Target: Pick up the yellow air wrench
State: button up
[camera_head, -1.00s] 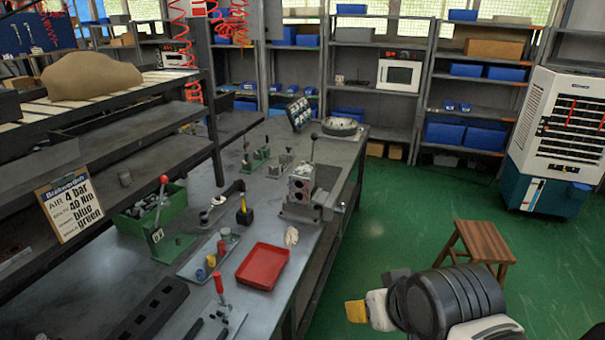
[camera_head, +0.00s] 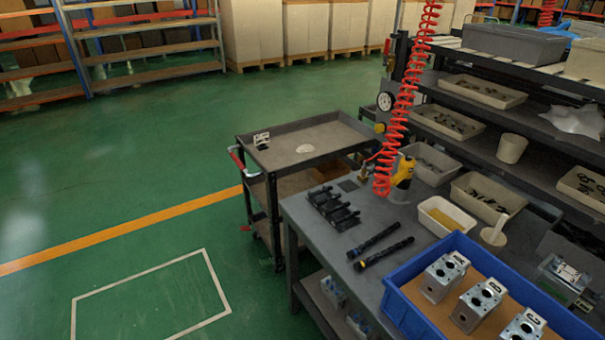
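The yellow air wrench (camera_head: 404,172) stands upright on the grey workbench (camera_head: 347,240), near its far end. It has a yellow body with dark parts, and its lower end meets a pale piece on the bench. A red coiled hose (camera_head: 401,110) hangs from above just left of the wrench; I cannot tell whether the two are joined. My gripper is not in the present view, so its opening and distance from the wrench do not show.
A blue tray (camera_head: 392,303) with several metal valve blocks (camera_head: 443,275) fills the near right. Two black rods (camera_head: 383,245) and a black holder (camera_head: 333,208) lie left of it. A cart (camera_head: 318,137) stands beyond the bench. Green floor is open at left.

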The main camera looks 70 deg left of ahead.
aim_at(397, 187)
jog(key=u, duration=1.75)
jog(key=i+j, duration=0.35)
jog(key=i, duration=0.15)
jog(key=i+j+u, duration=0.1)
jog(key=i+j, duration=0.25)
jog(key=i, duration=0.15)
jog(key=i+j, duration=0.3)
jog(key=i, duration=0.2)
jog(key=i+j, duration=0.3)
jog(key=i, duration=0.2)
jog(key=j+u, duration=0.05)
